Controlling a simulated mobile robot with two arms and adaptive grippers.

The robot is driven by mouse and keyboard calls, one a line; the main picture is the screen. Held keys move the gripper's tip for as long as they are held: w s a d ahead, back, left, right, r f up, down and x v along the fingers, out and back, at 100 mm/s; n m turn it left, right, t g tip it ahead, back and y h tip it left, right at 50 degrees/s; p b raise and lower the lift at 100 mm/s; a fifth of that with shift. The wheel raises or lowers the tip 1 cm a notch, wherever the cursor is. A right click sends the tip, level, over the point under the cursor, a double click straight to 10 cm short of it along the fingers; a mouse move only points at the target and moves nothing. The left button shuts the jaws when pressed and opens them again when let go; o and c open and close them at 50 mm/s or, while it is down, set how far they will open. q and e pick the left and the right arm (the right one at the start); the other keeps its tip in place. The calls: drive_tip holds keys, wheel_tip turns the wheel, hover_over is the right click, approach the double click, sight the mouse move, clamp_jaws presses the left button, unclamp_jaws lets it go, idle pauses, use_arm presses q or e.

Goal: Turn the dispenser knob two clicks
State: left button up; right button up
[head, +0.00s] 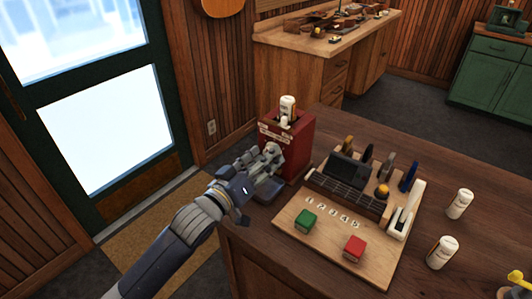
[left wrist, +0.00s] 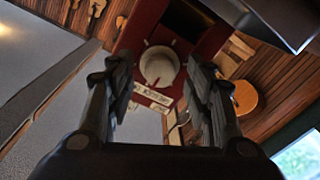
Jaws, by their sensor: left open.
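The red dispenser (head: 298,132) stands at the back left corner of the wooden counter, with a white bottle (head: 287,104) on top. My left gripper (head: 274,158) is at its front face and hides the knob in the head view. In the left wrist view, the pale round knob (left wrist: 160,67) sits on the red dispenser front (left wrist: 137,35), framed between my two open fingers (left wrist: 160,74). I cannot tell whether the fingertips touch it. My right gripper is not in view.
Right of the dispenser is a wooden board (head: 330,237) with numbers, a green block (head: 305,220), a red block (head: 354,248) and a fretboard piece. The counter's left edge lies under my left arm.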

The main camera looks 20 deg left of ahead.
use_arm(q)
drive_tip(key=shift+w+d, duration=0.2)
drive_tip(key=shift+w, duration=0.35)
drive_tip(key=shift+s+a+r, duration=0.1)
drive_tip(key=c, duration=1)
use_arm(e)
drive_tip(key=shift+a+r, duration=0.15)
use_arm(q)
drive_tip(key=shift+r+m, duration=0.1)
drive_tip(key=shift+m, duration=0.2)
drive_tip(key=shift+c, duration=0.2)
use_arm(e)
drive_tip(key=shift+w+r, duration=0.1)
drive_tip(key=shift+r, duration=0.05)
